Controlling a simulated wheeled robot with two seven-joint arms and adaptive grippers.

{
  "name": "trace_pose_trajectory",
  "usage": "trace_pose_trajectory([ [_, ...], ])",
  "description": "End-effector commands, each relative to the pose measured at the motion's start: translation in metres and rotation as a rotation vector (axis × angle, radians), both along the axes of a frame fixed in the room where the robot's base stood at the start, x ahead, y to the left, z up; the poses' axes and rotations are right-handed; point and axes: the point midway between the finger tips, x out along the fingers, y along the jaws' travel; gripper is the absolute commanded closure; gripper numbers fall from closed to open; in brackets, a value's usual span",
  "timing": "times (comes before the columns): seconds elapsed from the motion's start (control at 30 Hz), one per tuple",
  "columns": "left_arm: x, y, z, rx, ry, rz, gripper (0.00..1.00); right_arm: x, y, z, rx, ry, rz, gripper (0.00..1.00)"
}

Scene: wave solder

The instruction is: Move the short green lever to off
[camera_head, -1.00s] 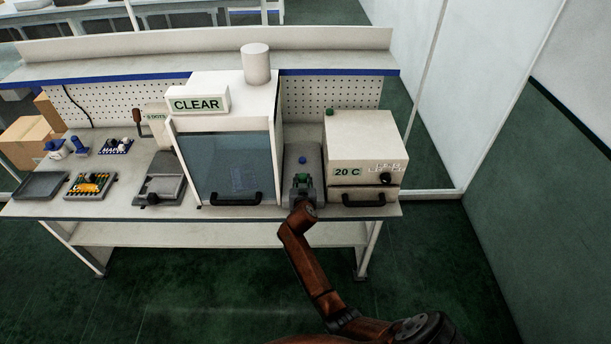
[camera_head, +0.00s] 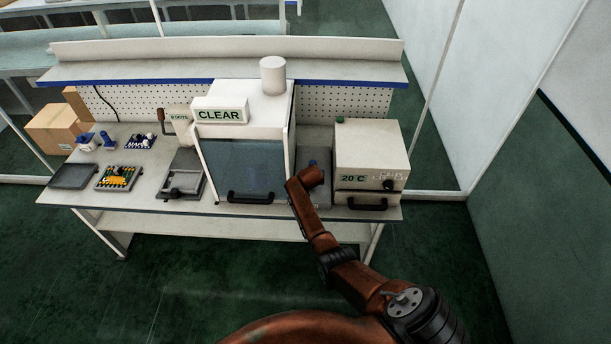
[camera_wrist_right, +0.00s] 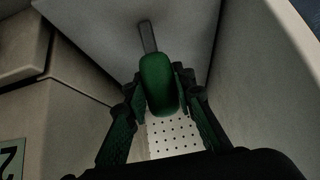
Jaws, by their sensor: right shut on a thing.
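The short green lever (camera_wrist_right: 160,80) shows in the right wrist view as a rounded green grip on a thin grey stem (camera_wrist_right: 147,36). My right gripper (camera_wrist_right: 161,92) is shut on the green grip, one finger on each side. In the head view my right arm (camera_head: 311,182) reaches the narrow gap between the white cabinet (camera_head: 243,165) and the 20 C box (camera_head: 372,155). The gripper and the lever are hidden behind the arm there. My left gripper is not in view.
The CLEAR sign (camera_head: 219,114) sits on the cabinet. Trays, a board and small parts lie on the left of the bench. The cabinet and box walls leave little side room.

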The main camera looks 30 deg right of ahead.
Motion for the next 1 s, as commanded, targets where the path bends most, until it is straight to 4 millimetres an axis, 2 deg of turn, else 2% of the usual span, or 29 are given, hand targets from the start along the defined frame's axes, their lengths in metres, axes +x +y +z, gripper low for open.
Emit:
trace_pose_trajectory([
  [0.5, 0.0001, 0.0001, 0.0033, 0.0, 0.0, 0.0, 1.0, -0.004, -0.0067, -0.0019, 0.014, 0.016, -0.01, 1.0],
  [0.53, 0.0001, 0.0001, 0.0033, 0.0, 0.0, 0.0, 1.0, -0.004, -0.0067, -0.0019, 0.014, 0.016, -0.01, 0.75],
  [0.8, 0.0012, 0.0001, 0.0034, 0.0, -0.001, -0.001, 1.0, -0.0036, -0.007, -0.0012, 0.013, 0.015, -0.009, 0.58],
  [1.0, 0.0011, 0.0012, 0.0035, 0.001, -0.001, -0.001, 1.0, -0.0033, -0.007, -0.0008, 0.012, 0.015, -0.009, 0.58],
])
